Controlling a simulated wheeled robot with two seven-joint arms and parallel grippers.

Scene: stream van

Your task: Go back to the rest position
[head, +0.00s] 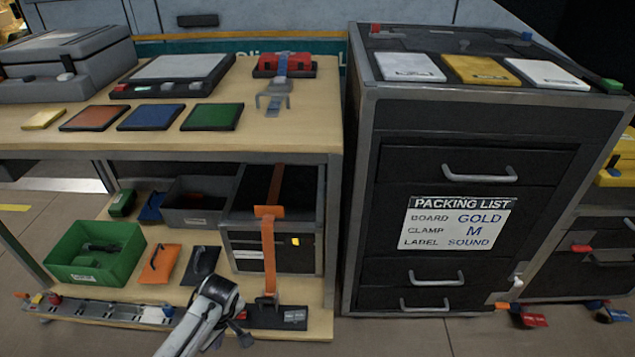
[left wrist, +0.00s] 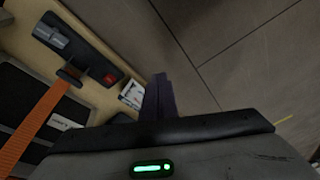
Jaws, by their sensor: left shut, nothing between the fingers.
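My left arm comes up from the bottom of the head view, and its gripper (head: 240,336) hangs in front of the lower shelf's front edge. It is small and dark there. In the left wrist view the left gripper's fingers (left wrist: 158,97) are together with nothing between them, apart from the shelf edge and over the floor side. An orange strap (head: 268,245) runs down the front of a black case (head: 300,195) to a dark base plate (head: 272,317) just right of the gripper. My right gripper is in neither view.
The wooden lower shelf (head: 140,218) holds a green bin (head: 95,270) and a grey bin (head: 195,215). The wooden table top (head: 245,140) is above. A dark drawer cabinet (head: 440,140) with a packing list (head: 457,223) stands right. Bare floor (head: 390,340) lies in front.

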